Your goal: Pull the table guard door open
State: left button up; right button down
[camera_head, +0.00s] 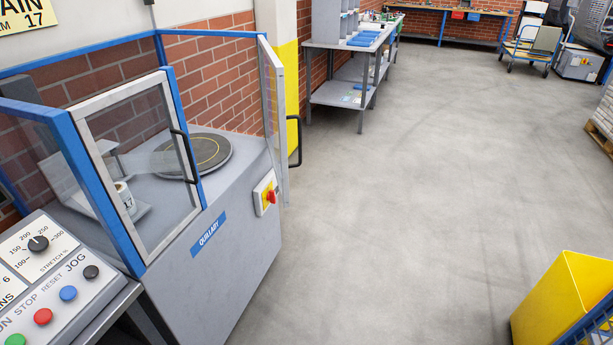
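The grey table machine (225,270) stands at the left with a blue-framed clear guard around its top. One guard door (140,170), with a pale frame and clear pane, sits at the near front beside a blue post. Its black handle (185,158) is upright at the door's right edge. A second guard door (272,110) at the right end shows nearly edge-on and appears swung outward, with a black handle (297,142). A dark round turntable (205,153) lies between them behind the guard. Neither of my grippers is in view.
A control panel (50,275) with colored buttons is at the lower left. A red-and-yellow switch (268,194) is on the machine's front. A yellow bin (565,295) stands at the lower right. A grey workbench (345,93) is farther back. The floor between is clear.

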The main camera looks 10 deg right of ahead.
aim_at(272, 71)
jog(key=u, duration=0.55)
jog(key=i, duration=0.95)
jog(key=z, duration=0.45)
